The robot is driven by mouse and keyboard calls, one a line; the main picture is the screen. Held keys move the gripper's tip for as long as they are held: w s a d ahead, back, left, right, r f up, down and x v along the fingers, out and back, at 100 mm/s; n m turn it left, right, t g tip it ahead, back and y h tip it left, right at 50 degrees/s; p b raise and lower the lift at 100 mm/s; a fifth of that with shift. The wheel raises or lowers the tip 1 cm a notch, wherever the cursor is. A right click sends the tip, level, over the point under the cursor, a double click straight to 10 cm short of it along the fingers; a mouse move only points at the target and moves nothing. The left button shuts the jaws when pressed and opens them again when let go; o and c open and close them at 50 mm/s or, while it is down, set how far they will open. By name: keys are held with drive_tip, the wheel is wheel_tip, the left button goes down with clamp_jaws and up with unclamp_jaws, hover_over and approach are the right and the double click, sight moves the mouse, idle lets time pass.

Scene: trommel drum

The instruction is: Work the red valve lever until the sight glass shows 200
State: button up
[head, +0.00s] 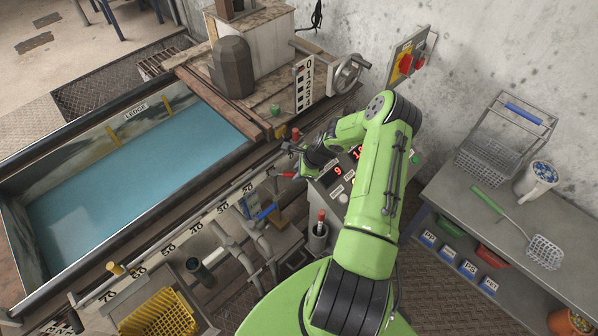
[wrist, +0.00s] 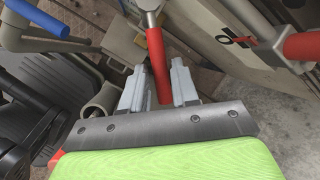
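A red lever (wrist: 157,65) on a pale metal stem runs down between the two fingers of my gripper (wrist: 162,75) in the wrist view. The fingers stand apart on either side of it. Whether they press on it or leave a small gap, I cannot tell. In the head view my gripper (head: 303,163) is beside the tank's near edge, and a red handle (head: 287,174) shows next to it. The fingertips are too small to make out there. I cannot pick out the sight glass or its reading with certainty.
A tank (head: 140,165) of blue-green water lies left. A panel with red digits (head: 338,170) is partly hidden by my arm. In the wrist view, another red handle (wrist: 300,46) is right and a blue one (wrist: 38,18) upper left. A grey bench (head: 470,200) stands right.

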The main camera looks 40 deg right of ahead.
drive_tip(key=p+v, duration=0.5)
drive_tip(key=v, duration=1)
drive_tip(key=shift+r, duration=0.35)
drive_tip(key=shift+s, duration=0.1)
drive_tip(key=shift+c, duration=0.3)
drive_tip(key=shift+w+f+n, duration=0.15)
drive_tip(key=shift+w+n, duration=0.1)
drive_tip(key=shift+n, duration=0.25)
drive_tip(key=shift+c, duration=1.4)
drive_tip(key=w+f+n+h, duration=0.1)
drive_tip(key=w+n, duration=0.1)
drive_tip(key=n, duration=0.2)
drive_tip(key=w+a+f+n+g+h+p, duration=0.1)
drive_tip(key=w+n, duration=0.1)
drive_tip(key=n, duration=0.3)
drive_tip(key=w+f+n+h, duration=0.1)
drive_tip(key=w+n, duration=0.1)
drive_tip(key=n, duration=0.2)
drive_tip(key=shift+w+a+h, duration=0.2)
drive_tip(key=shift+w+h, duration=0.15)
drive_tip(key=shift+h, duration=0.05)
clamp_jaws()
wheel_tip(320, 180, down, 10)
drive_tip(key=n+h+b, duration=0.1)
drive_tip(key=n+b, duration=0.1)
drive_tip(key=n, duration=0.1)
drive_tip(key=shift+w+a+f+n+g+b, duration=0.2)
drive_tip(key=shift+w+a+n+g+b, duration=0.1)
drive_tip(key=shift+w+b, duration=0.1)
